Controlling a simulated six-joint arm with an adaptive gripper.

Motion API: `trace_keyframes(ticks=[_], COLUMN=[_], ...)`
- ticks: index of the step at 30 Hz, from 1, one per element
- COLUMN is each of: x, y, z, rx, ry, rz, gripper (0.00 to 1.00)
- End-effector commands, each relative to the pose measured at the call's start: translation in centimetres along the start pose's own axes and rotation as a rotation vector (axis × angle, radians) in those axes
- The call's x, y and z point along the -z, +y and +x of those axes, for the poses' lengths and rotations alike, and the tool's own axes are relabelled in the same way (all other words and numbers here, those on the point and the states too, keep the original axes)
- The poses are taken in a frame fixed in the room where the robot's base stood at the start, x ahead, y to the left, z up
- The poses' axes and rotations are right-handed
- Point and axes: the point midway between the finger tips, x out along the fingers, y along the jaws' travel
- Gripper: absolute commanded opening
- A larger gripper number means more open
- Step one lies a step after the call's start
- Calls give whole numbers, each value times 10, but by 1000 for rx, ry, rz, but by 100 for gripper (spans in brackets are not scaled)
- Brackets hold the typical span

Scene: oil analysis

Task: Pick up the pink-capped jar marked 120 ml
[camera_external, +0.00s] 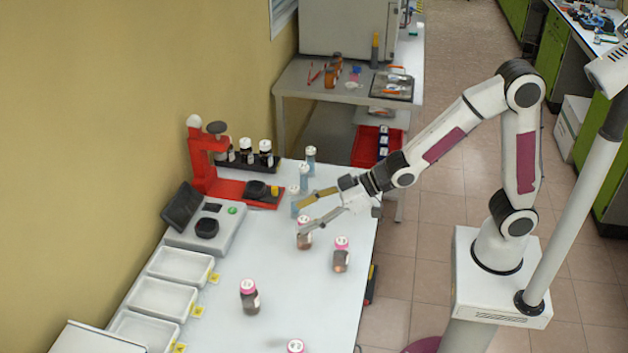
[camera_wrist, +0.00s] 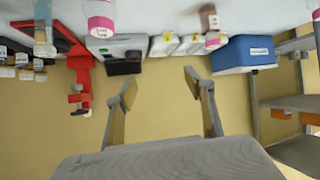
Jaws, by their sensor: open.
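Several dark jars with pink caps stand upright on the white table. One jar (camera_external: 304,241) is right by my gripper's fingertips, another jar (camera_external: 341,260) is to its right, a third (camera_external: 249,299) is nearer the front, and a cap (camera_external: 295,346) shows at the bottom edge. My gripper (camera_external: 303,216) is open and empty, tilted, with its fingers pointing left. In the wrist view the open fingers (camera_wrist: 160,84) have nothing between them. Pink-capped jars (camera_wrist: 101,22) and (camera_wrist: 213,38) show at the top there. I cannot read which jar is marked 120 ml.
Blue-tinted bottles (camera_external: 310,160) stand behind my gripper. A red stand (camera_external: 202,165), a rack of dark bottles (camera_external: 264,165) and a grey device (camera_external: 206,236) are to the left. White trays (camera_external: 162,298) line the left edge. The table's middle front has free room around the jars.

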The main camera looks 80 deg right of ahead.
Motion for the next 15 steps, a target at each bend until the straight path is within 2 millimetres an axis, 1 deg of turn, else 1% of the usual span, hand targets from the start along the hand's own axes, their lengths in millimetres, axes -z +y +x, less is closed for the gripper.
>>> trace_keyframes(ticks=[1, 6, 15], x=[-2, -1, -8], y=[-7, -27, -68], z=[11, 39, 82], rx=[14, 56, 138], ry=[12, 73, 178], rz=[-6, -22, -39], gripper=[53, 53, 53])
